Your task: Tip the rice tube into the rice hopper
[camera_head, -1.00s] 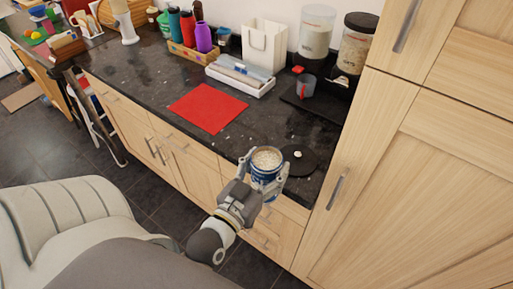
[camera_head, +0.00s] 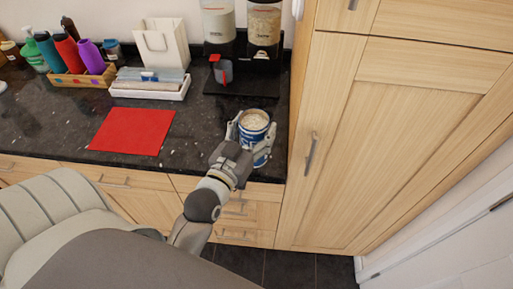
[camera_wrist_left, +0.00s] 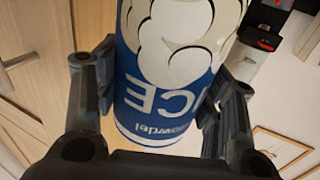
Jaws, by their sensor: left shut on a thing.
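The rice tube (camera_head: 254,122) is a blue can with a white rice picture, open at the top and filled with pale grains. My left gripper (camera_head: 253,137) is shut around it and holds it roughly upright over the counter's front edge, near the tall cabinet. In the left wrist view the tube (camera_wrist_left: 170,70) sits between both fingers, its lettering upside down. Two clear hoppers stand at the back: a left one with whitish contents (camera_head: 218,25) and a right one with tan contents (camera_head: 264,25). Their tops are cut off; I cannot read which is for rice. My right gripper is not in view.
The tall cabinet (camera_head: 400,140) bounds the right side.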

